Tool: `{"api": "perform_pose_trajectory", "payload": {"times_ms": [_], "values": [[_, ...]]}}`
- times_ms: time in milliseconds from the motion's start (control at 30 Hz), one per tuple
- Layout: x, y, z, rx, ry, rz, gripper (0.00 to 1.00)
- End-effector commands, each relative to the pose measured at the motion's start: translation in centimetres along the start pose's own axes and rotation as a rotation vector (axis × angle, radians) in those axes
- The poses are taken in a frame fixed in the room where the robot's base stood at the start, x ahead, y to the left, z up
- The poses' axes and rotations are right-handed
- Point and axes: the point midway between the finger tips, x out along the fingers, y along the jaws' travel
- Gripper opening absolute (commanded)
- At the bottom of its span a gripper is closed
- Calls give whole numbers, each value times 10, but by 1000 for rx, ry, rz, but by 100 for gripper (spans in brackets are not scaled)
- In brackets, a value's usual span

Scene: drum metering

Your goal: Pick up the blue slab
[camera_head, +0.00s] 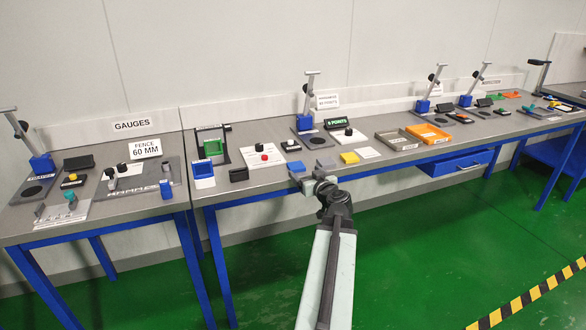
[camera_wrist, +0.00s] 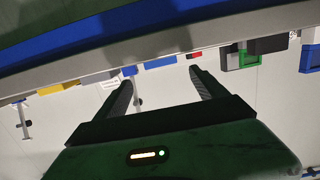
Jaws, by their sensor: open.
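The blue slab (camera_head: 296,166) lies near the front edge of the workbench, left of a grey slab (camera_head: 325,163) and a yellow slab (camera_head: 349,158). My gripper (camera_head: 308,178) is at the bench's front edge, close to the blue slab and partly covering it in the head view. In the wrist view, the blue slab (camera_wrist: 160,62) shows beyond and between the fingertips of my gripper (camera_wrist: 159,78), seen edge-on. The jaws are open with nothing between them. The exact gap to the slab cannot be told.
A black box (camera_head: 238,174) and a blue holder (camera_head: 204,170) stand to the left. A red button (camera_head: 264,157) sits behind the slab. Grey and orange trays (camera_head: 428,134) stand to the right. The green floor in front is clear.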

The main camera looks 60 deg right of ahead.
Motion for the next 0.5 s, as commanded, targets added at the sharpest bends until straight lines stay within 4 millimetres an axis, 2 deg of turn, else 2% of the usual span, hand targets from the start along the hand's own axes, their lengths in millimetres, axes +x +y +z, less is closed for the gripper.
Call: {"api": "perform_pose_trajectory", "payload": {"times_ms": [100,300,500], "values": [[0,4,0,0,1,7,82],[22,11,2,1,-1,13,82],[30,13,3,1,-1,18,82]]}}
